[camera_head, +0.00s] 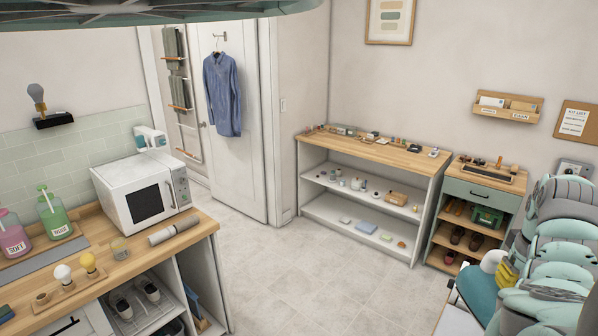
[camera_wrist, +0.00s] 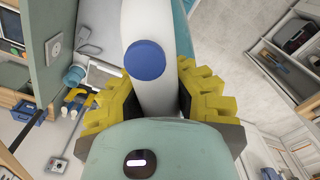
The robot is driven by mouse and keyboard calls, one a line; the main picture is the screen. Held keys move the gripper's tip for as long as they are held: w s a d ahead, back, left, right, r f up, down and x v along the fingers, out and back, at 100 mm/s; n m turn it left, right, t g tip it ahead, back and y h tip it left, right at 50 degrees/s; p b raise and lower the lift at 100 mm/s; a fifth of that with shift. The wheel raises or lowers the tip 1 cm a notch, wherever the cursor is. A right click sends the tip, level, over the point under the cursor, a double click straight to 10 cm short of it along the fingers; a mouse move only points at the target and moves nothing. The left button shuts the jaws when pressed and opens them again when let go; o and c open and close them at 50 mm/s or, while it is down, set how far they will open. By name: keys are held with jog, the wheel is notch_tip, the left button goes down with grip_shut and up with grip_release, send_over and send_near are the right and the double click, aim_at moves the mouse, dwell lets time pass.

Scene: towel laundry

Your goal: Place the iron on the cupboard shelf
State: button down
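My gripper (camera_wrist: 158,98) has yellow ribbed fingers, closed on both sides of the iron's (camera_wrist: 147,92) white curved handle, which bears a round blue button. In the head view, the iron (camera_head: 476,285) is teal and white at the lower right, beside my yellow fingers (camera_head: 507,272); my arm hides part of it. The iron is held in front of the open cupboard (camera_head: 425,222), well apart from it. The cupboard has a wooden top and white shelves. Its middle shelf (camera_head: 330,182) and lower shelf (camera_head: 335,217) carry several small items.
A smaller wooden unit (camera_head: 482,188) with a green drawer and loaded shelves stands right of the cupboard. A counter (camera_head: 110,275) with a microwave (camera_head: 145,190) and bottles lies at the left. The tiled floor (camera_head: 290,270) between is clear.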

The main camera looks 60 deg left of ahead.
jog(key=w+d+r+m+p, duration=0.1)
jog(key=d+r+m+p, duration=0.2)
jog(key=r, duration=0.6)
jog(key=w+d+r+m+p, duration=0.2)
jog(key=d+r+m+p, duration=0.2)
jog(key=r, duration=0.5)
jog(key=w+d+r+m+p, duration=0.2)
jog(key=d+r, duration=0.4)
jog(key=r, duration=0.4)
jog(key=shift+d+m+p, duration=0.4)
jog(key=shift+m+p, duration=0.3)
jog(key=shift+m, duration=0.1)
jog(key=shift+r, duration=0.1)
